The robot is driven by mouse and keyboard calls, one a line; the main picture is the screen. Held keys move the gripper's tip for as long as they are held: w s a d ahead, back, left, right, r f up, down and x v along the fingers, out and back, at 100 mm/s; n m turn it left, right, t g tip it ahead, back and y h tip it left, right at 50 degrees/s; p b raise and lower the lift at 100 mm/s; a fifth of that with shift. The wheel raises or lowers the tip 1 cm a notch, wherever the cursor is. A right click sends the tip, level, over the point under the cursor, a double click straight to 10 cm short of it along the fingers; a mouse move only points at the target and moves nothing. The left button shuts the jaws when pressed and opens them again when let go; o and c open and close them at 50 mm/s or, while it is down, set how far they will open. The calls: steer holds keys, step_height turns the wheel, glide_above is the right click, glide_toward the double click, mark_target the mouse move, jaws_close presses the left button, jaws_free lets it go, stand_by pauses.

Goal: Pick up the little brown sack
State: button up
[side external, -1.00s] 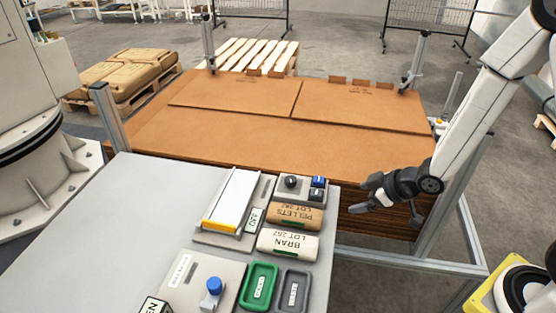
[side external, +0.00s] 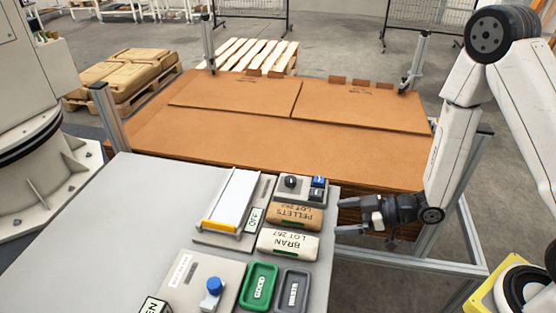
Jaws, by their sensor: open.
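The little brown sack (side external: 297,215), printed PELLETS, lies on the grey table near its right edge. A white sack (side external: 288,244), printed BRAN, lies just in front of it. My gripper (side external: 340,216) is open and empty, just right of the table's right edge. Its fingers point left toward the sacks, with a small gap between them and the brown sack. Nothing of the brown sack's top is hidden.
A green tray (side external: 260,286) and a grey tray (side external: 291,291) lie in front. Bare table (side external: 120,225) is at the left. A cardboard-covered stack (side external: 240,140) stands behind.

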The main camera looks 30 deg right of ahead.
mark_target(322, 216)
steer(key=shift+x, duration=1.05)
steer(key=shift+x, duration=2.6)
jaws_close()
steer(key=shift+r, duration=0.2)
steer(key=shift+r, duration=4.8)
